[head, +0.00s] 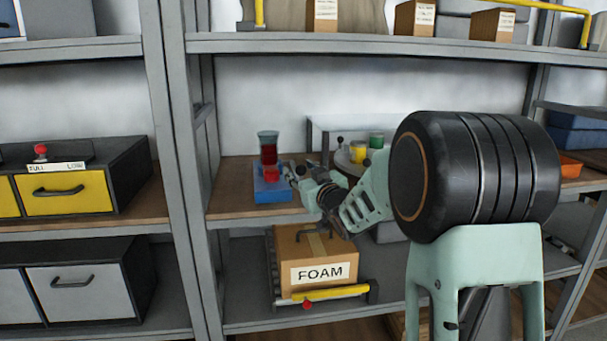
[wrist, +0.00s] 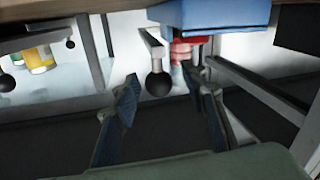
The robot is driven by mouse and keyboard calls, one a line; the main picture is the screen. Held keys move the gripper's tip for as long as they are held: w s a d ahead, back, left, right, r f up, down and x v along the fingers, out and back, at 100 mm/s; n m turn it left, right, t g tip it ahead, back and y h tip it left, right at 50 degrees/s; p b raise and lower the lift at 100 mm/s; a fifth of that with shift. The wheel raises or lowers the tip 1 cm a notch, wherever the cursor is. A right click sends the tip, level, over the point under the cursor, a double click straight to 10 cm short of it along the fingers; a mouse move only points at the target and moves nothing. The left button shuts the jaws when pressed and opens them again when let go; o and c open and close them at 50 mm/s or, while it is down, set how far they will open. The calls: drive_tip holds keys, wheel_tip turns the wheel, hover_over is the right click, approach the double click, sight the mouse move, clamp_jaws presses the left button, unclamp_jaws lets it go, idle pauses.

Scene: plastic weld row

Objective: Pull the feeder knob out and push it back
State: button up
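The feeder (head: 270,193) has a blue base and a dark red, clear-topped hopper (head: 268,150); it stands on the middle shelf in the head view. In the wrist view its blue base (wrist: 210,14) is at the top, with a red part below it. A black ball knob (wrist: 158,84) on a grey bar shows in the wrist view beside the blue base. My gripper (wrist: 160,78) is open, with the knob seen between its two fingers; no finger visibly touches it. In the head view my gripper (head: 303,172) is just right of the feeder, and the knob cannot be made out.
Right of the feeder stand a yellow jar (head: 358,152) and a green jar (head: 376,142) on a round plate. A FOAM box (head: 315,258) sits on the shelf below. A grey post (head: 178,150) rises to the left, and another shelf (head: 350,43) runs overhead.

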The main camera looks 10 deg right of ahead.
drive_tip(key=s+d, duration=0.2)
drive_tip(key=s, duration=0.9)
drive_tip(key=shift+s+d, duration=0.2)
drive_tip(key=shift+s, duration=0.2)
